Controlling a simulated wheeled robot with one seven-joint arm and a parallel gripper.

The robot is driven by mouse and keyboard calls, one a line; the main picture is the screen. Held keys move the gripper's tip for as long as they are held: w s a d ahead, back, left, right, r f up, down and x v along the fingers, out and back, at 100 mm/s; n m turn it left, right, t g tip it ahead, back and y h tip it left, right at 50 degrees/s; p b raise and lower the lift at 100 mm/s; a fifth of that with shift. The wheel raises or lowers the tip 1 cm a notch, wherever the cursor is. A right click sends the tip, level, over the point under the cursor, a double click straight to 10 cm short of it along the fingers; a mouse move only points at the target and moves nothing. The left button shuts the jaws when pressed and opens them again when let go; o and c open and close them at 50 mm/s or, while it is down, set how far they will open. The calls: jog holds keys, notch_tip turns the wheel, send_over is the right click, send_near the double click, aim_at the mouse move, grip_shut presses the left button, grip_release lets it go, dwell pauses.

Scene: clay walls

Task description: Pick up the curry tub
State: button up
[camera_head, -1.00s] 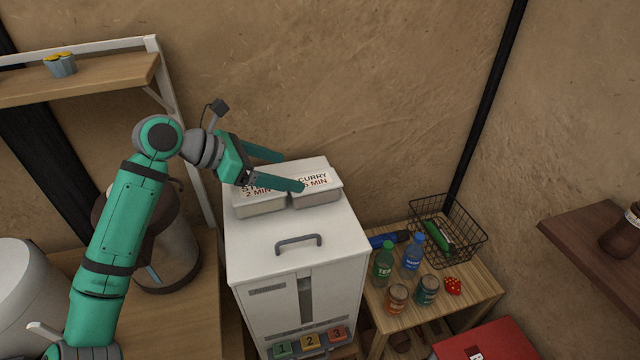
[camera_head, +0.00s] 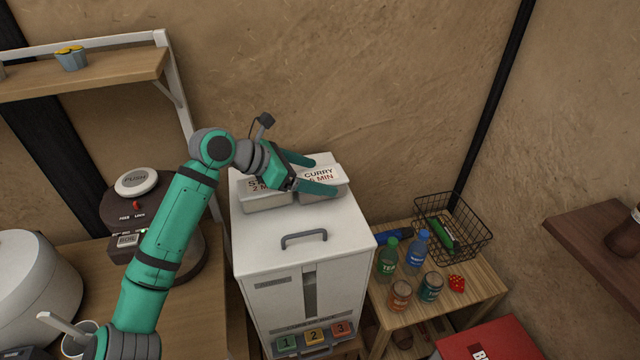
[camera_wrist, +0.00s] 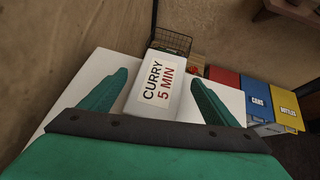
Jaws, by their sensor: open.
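The curry tub (camera_head: 321,175) is a white lidded tub labelled "CURRY 5 MIN". It sits on top of the white cabinet (camera_head: 300,222), beside a similar white tub (camera_head: 264,197) whose label is partly hidden by my gripper. My gripper (camera_head: 326,176) is open, with its two green fingers reaching over the curry tub. In the wrist view the curry tub (camera_wrist: 158,88) lies between the fingers of my gripper (camera_wrist: 162,85), with a gap showing on each side. I cannot tell how far below the fingertips its sides are.
A wooden side table (camera_head: 482,285) at the right holds bottles, cans and a wire basket (camera_head: 473,240). A clay wall (camera_head: 340,70) is close behind the cabinet. A wooden shelf (camera_head: 110,78) is at upper left. The cabinet top's front is clear.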

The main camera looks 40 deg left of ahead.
jog(key=c, duration=1.4)
jog(key=shift+r, duration=0.15)
jog(key=shift+c, duration=0.2)
